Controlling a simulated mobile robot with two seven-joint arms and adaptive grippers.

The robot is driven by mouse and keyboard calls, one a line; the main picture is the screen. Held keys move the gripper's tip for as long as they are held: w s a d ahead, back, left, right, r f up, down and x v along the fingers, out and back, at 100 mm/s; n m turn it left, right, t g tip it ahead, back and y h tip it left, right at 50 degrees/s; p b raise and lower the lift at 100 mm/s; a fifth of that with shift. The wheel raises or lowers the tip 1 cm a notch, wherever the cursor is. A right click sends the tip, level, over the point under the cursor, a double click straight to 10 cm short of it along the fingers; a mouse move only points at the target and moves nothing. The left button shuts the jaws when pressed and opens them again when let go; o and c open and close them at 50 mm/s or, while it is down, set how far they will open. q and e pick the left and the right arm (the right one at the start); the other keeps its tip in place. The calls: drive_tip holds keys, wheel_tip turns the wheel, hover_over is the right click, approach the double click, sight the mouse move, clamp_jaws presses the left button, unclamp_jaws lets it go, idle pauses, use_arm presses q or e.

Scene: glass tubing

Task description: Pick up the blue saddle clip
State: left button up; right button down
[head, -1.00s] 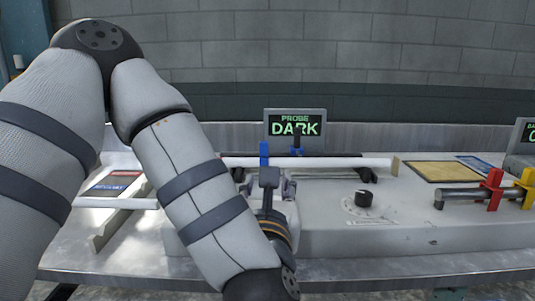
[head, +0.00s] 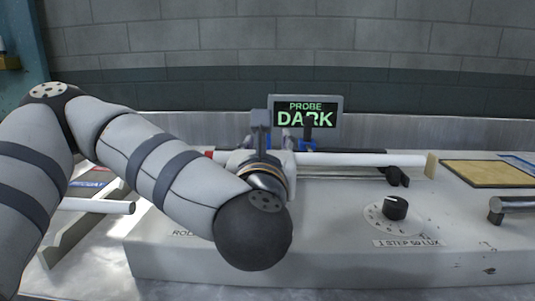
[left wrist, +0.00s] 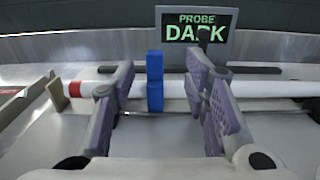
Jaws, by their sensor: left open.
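The blue saddle clip (left wrist: 154,80) stands upright on the white glass tube (left wrist: 255,88) in the left wrist view. In the head view it is mostly hidden behind my left gripper, with a blue sliver (head: 289,138) showing. My left gripper (left wrist: 160,75) is open, its two purple-grey padded fingers on either side of the clip, with visible gaps between. In the head view my left gripper (head: 274,132) is at the tube, partly hiding it. My right gripper is not in view.
The PROBE DARK display (head: 330,104) is behind. A black knob (head: 395,207) and a tan pad (head: 488,173) lie to the right. A second tube (head: 108,206) lies at left.

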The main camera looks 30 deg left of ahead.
use_arm(q)
drive_tip(key=shift+x, duration=0.95)
drive_tip(key=x, duration=0.5)
drive_tip(key=shift+a+f, duration=0.3)
drive_tip(key=shift+f, duration=0.1)
drive_tip(key=c, duration=1)
